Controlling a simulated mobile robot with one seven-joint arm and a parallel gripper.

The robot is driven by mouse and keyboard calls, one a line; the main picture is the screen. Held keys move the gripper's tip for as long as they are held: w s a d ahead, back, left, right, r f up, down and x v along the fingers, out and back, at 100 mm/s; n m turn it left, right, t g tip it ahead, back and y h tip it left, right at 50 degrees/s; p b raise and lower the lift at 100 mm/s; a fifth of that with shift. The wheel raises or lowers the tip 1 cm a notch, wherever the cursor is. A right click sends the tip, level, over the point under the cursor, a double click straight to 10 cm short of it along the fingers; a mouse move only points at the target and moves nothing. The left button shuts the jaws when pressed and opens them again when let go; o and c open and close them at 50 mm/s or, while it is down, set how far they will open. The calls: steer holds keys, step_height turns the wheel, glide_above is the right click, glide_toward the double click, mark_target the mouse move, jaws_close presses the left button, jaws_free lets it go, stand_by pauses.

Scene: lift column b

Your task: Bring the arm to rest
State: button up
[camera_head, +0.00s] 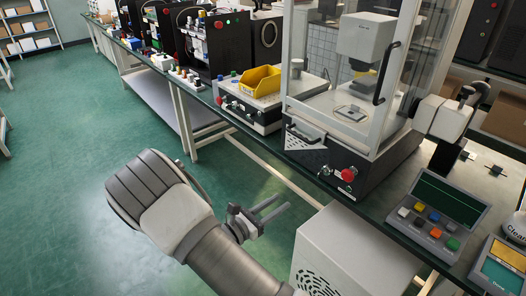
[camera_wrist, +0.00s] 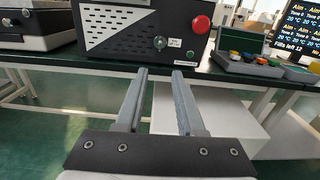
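My gripper (camera_head: 269,212) shows in the head view at the end of my arm, in front of the bench and over the green floor. In the wrist view my gripper (camera_wrist: 158,74) has its two fingers apart with nothing between them. It is open and empty. The fingers point toward the front of a black machine base (camera_wrist: 150,38) with a red button, and they appear apart from it. My arm is bent, with its elbow side at the lower middle of the head view.
A long bench (camera_head: 292,158) carries a glass-sided machine (camera_head: 345,80), a yellow bin (camera_head: 259,82) and a control panel (camera_head: 437,213) with coloured buttons. A white cabinet (camera_head: 345,255) stands below the bench, close to my gripper. The green floor (camera_head: 60,150) at left is clear.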

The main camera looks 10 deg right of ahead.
steer(key=s+d+r+m+g+y+p, duration=0.25)
steer(key=s+d+r+m+g, duration=0.2)
steer(key=r+m, duration=0.3)
steer(key=s+d+r+m+g+y+p, duration=0.1)
steer(key=s+d+r+m+g+y, duration=0.2)
steer(key=s+r+m+g, duration=0.4)
steer(key=s+a+r+m+t+y+p, duration=0.2)
steer(key=s+r+m+t+y, duration=0.1)
steer(key=r, duration=0.6)
steer(key=s+a+r+m+t+y+p, duration=0.2)
steer(key=s+r+m+t+y, duration=0.2)
steer(key=s+r+m+y, duration=0.2)
step_height(320, 180, up, 4)
steer(key=s+m, duration=0.1)
steer(key=s, duration=0.1)
steer(key=shift+s+f+p, duration=0.25)
steer(key=shift+s+p, duration=0.05)
steer(key=shift+s, duration=0.05)
steer(key=shift+y, duration=0.25)
